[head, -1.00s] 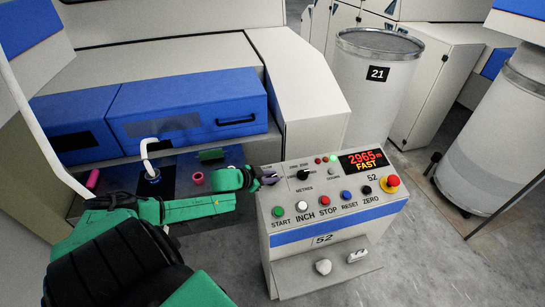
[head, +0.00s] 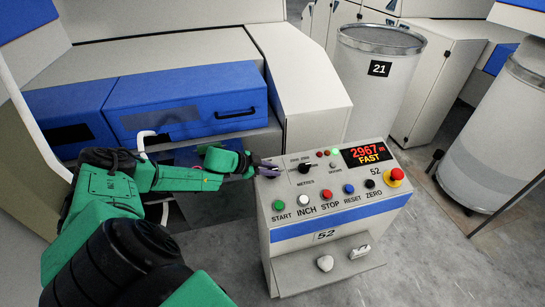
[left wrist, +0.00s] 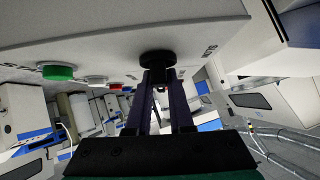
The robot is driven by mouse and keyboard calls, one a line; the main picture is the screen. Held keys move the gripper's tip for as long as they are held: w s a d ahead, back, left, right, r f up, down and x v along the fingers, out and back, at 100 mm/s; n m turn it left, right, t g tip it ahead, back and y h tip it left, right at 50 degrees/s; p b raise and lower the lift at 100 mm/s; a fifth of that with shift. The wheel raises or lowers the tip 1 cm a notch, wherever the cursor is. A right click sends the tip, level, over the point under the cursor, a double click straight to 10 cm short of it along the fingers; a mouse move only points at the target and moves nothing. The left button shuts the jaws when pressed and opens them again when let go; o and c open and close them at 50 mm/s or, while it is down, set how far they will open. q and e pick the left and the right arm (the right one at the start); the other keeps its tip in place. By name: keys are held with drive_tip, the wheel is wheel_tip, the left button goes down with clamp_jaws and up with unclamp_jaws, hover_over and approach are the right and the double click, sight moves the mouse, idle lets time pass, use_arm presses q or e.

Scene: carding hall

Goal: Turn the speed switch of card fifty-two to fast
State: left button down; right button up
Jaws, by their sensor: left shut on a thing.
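The control panel of card fifty-two (head: 330,237) stands in front of me, marked 52. Its display (head: 366,153) reads 2967 m and FAST. My left gripper (head: 268,169) reaches in from the left to the panel's upper left corner. In the left wrist view, its two dark fingers (left wrist: 158,78) are shut on a round black knob (left wrist: 157,58), the speed switch. In the head view the fingers hide this knob, so its pointer cannot be seen. My right gripper is not in view.
Below are START (head: 279,205), INCH, STOP, RESET and ZERO buttons and a red emergency knob (head: 394,175). A can marked 21 (head: 375,95) stands behind. A blue-fronted machine (head: 185,105) lies behind my arm.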

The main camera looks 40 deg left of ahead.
use_arm(q)
drive_tip(key=shift+s+f, duration=0.15)
drive_tip(key=shift+f, duration=0.05)
drive_tip(key=c, duration=0.8)
unclamp_jaws()
drive_tip(key=shift+a, duration=0.15)
drive_tip(key=shift+s+a+r, duration=0.15)
drive_tip(key=shift+s, duration=0.05)
drive_tip(key=v, duration=1.4)
drive_tip(key=shift+w, duration=0.1)
